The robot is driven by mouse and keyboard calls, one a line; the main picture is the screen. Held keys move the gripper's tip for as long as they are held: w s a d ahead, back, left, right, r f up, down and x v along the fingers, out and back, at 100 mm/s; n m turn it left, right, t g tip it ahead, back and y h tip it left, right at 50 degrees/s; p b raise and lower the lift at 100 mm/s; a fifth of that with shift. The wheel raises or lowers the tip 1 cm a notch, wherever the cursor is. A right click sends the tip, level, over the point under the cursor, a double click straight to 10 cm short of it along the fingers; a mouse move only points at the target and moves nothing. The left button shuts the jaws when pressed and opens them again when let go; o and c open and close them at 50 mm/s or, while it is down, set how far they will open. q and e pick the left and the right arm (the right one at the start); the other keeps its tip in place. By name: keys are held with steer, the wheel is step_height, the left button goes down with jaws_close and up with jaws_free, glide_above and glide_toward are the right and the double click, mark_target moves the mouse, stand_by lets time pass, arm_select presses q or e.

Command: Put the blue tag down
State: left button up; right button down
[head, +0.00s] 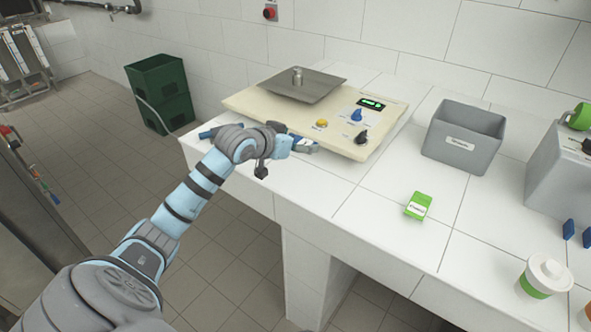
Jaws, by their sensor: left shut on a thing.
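My left gripper (305,146) is over the white counter at the front edge of the cream scale. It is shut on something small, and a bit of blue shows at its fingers. This fits the blue tag, but the wrist and fingers hide most of it. I cannot tell whether the held thing touches the counter. Two other small blue pieces, a left one (568,229) and a right one (587,238), stand at the right edge of the picture. My right gripper is not in view.
The cream scale (240,99) bears a metal plate with a small weight (297,76). The counter's middle (375,190) is clear.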

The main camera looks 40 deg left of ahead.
mark_target(297, 173)
arm_select(q)
step_height(297, 173, down, 7)
steer(key=shift+f+b, duration=0.1)
steer(key=shift+b, duration=0.65)
steer(key=o, duration=0.9)
steer(key=shift+o, duration=0.2)
